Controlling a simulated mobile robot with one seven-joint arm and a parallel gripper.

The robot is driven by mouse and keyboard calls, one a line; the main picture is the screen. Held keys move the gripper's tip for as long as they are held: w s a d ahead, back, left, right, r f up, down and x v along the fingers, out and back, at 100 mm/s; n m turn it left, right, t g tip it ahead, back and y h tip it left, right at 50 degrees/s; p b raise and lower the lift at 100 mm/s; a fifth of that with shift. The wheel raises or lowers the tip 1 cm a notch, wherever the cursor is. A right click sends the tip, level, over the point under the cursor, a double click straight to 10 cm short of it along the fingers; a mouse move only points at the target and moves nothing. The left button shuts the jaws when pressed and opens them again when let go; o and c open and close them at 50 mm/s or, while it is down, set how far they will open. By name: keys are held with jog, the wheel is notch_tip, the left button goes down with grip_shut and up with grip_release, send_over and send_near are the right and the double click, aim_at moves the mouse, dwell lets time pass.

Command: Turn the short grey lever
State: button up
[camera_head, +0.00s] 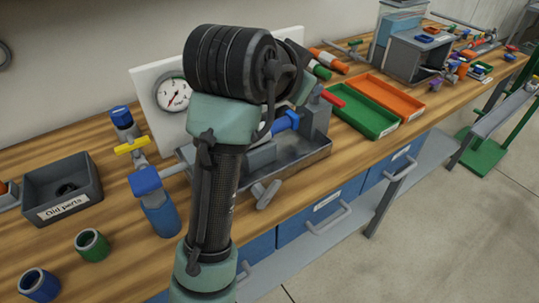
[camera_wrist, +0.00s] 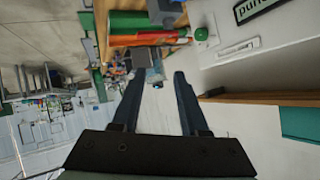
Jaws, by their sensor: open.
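A short grey lever (camera_head: 266,194) sticks out at the front of the grey metal skid tray (camera_head: 310,155), just right of my arm in the head view. My gripper (camera_wrist: 159,74) shows in the wrist view with its two dark fingers spread apart and nothing between them. In the head view my arm stands in front of the skid, and the fingers are hidden. I cannot make out the grey lever in the wrist view, so its distance from the fingers is unclear.
A yellow-handled valve (camera_head: 131,146) and a gauge (camera_head: 173,95) stand left. Green (camera_head: 362,117) and orange (camera_head: 389,96) trays lie right. The floor before the bench is clear.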

notch_tip(320, 180, down, 5)
jog(key=s+a+m+g, duration=0.1)
jog(key=a+g, duration=0.2)
jog(key=m+g+y, duration=0.1)
jog(key=g, duration=0.4)
send_near(279, 185)
jog(key=b+x, duration=0.2)
jog(key=x, duration=0.9)
jog(key=shift+w+a, duration=0.15)
jog(key=shift+w+f, duration=0.2)
jog(key=shift+f, duration=0.45)
jog(key=shift+c, duration=0.3)
grip_shut()
